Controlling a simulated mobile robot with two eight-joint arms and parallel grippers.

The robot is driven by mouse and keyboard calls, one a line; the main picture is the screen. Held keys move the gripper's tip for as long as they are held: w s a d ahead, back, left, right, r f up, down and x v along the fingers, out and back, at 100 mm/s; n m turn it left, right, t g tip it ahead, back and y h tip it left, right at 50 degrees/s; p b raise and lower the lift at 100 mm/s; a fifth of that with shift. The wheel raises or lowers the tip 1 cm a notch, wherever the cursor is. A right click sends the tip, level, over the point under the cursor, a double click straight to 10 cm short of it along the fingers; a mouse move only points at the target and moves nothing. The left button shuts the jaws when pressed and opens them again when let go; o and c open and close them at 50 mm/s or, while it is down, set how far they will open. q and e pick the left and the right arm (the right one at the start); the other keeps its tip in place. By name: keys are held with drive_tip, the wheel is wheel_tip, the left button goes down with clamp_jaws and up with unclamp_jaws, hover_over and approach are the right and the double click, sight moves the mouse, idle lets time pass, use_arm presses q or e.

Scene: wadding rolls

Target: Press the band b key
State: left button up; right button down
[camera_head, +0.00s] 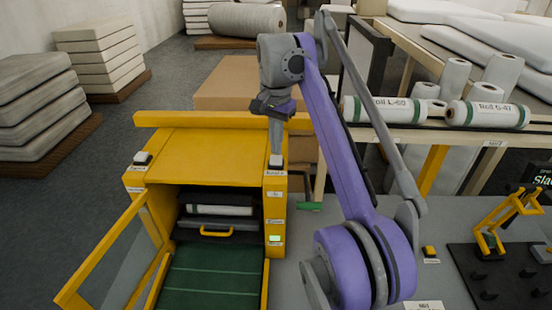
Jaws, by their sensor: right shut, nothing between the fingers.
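The yellow wrapping machine (205,158) stands in the middle of the view, its front gate (110,258) swung out to the left. A dark key with a light base (276,159) sits on top of its right post. The small label (275,173) below it is too small to read surely as band b. Another such key (142,158) sits on the top left corner. My right gripper (276,152) is shut and empty, pointing straight down at the right post's key. Its tip hides part of the key; I cannot tell whether they touch. My left gripper is not in view.
A white roll (220,210) lies inside the machine behind a yellow handle, above a green belt (210,275). A green light (275,239) shows on the right post. Labelled rolls (487,115) lie on the shelf at right. A yellow clamp stand (490,240) stands at far right.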

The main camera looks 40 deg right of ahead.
idle(0.4)
drive_tip(key=shift+f+b, duration=0.4)
drive_tip(key=shift+f, duration=0.7)
drive_tip(key=shift+r, duration=0.1)
drive_tip(key=shift+r+p, duration=0.85)
drive_tip(key=shift+r, duration=0.25)
drive_tip(key=shift+w+f, duration=0.1)
drive_tip(key=shift+f, duration=0.05)
